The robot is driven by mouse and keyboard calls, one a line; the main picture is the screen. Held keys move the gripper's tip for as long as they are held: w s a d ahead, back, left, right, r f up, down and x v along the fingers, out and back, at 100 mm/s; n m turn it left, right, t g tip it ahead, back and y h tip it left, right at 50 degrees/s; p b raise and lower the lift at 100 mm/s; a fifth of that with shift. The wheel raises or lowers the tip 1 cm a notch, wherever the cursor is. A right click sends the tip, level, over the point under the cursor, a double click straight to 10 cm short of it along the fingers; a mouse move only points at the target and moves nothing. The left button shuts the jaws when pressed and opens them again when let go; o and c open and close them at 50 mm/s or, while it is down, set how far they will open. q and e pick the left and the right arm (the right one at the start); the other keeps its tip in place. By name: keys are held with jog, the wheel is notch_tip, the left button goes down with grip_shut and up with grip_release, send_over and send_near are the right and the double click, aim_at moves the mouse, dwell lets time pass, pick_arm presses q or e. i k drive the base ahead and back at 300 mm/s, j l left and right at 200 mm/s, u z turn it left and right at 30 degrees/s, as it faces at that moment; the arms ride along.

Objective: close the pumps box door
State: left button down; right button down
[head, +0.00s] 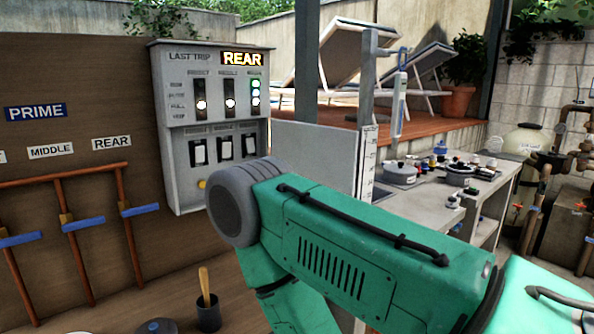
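The pumps box (181,160) is a grey cabinet on the brown wooden wall, left of centre. Its front shows a lit "REAR" sign, indicator lights and several switches. A flat light-grey panel (315,150) stands out to the right of the box at an angle and looks like its door, swung open. My teal right arm comes in from the right and crosses in front of the panel's lower part, hiding it. The arm's round grey joint is near the box's lower right corner in the picture; I cannot tell whether it touches. Neither gripper is in view.
Copper pipes with blue valve handles (139,210) run along the wall at left. A dark cup with a wooden handle (207,312) stands on the surface below. A counter with pots and small parts (400,173) is at right. Loungers (342,60) stand behind on a deck.

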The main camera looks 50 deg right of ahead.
aim_at(327, 156)
jog(key=k+l, duration=0.1)
jog(key=l, duration=0.4)
jog(key=l+u, duration=0.1)
jog(key=l, duration=0.35)
jog(key=k+l, duration=0.15)
jog(key=l, duration=0.35)
jog(key=k+l, duration=0.1)
jog(key=l, duration=0.4)
jog(key=k+l+u, duration=0.1)
jog(key=l, duration=0.35)
